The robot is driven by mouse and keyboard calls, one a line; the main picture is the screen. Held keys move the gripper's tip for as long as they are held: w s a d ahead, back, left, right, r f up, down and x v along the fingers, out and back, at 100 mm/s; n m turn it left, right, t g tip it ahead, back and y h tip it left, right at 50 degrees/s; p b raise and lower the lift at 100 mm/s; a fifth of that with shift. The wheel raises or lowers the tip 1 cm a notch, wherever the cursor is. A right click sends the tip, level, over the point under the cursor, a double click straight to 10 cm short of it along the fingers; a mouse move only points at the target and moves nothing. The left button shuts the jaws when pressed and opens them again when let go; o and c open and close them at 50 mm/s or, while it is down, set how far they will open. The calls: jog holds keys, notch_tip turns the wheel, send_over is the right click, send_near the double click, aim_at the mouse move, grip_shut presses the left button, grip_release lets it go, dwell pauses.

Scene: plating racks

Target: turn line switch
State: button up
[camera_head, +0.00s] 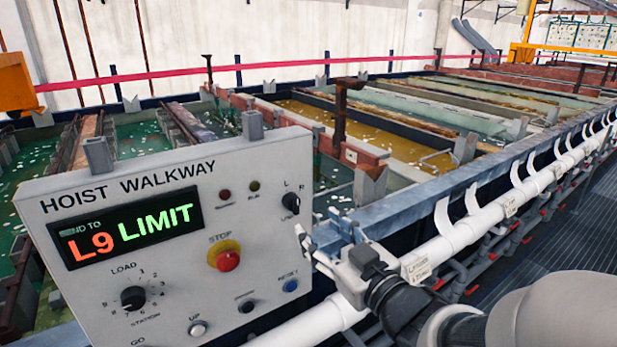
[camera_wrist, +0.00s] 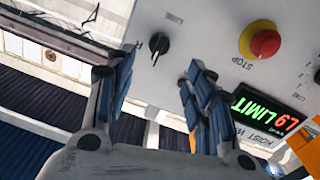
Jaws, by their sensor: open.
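The grey HOIST WALKWAY control panel (camera_head: 180,235) faces me at the left of the head view. A black rotary switch (camera_head: 291,203), with small letters above it, sits near its upper right edge and is probably the line switch. It also shows in the wrist view (camera_wrist: 159,43), just beyond my fingertips. My gripper (camera_head: 316,240) is beside the panel's right edge, below the switch. In the wrist view my gripper (camera_wrist: 161,62) has its two blue-padded fingers spread, with nothing between them. The fingers look apart from the switch.
The panel display (camera_head: 125,228) reads L9 LIMIT. A red stop button (camera_head: 228,261) on yellow, a black load station dial (camera_head: 133,298) and a blue button (camera_head: 291,285) are nearby. A white pipe (camera_head: 480,225) runs along the tanks behind my arm.

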aim_at(297, 207)
jog(key=p+x, duration=0.2)
jog(key=x, duration=0.8)
jog(key=shift+w+a, duration=0.1)
jog(key=shift+w, duration=0.05)
jog(key=shift+c, duration=0.4)
jog(key=c, duration=1)
jog(key=shift+m, duration=0.4)
jog(key=m, duration=0.5)
jog(key=shift+r+p, duration=0.1)
jog(key=shift+p, duration=0.25)
jog(key=m+p, duration=0.1)
jog(key=m, duration=0.4)
jog(key=shift+m+g+p, duration=0.3)
jog(key=shift+m+p, duration=0.05)
jog(key=shift+m, duration=0.05)
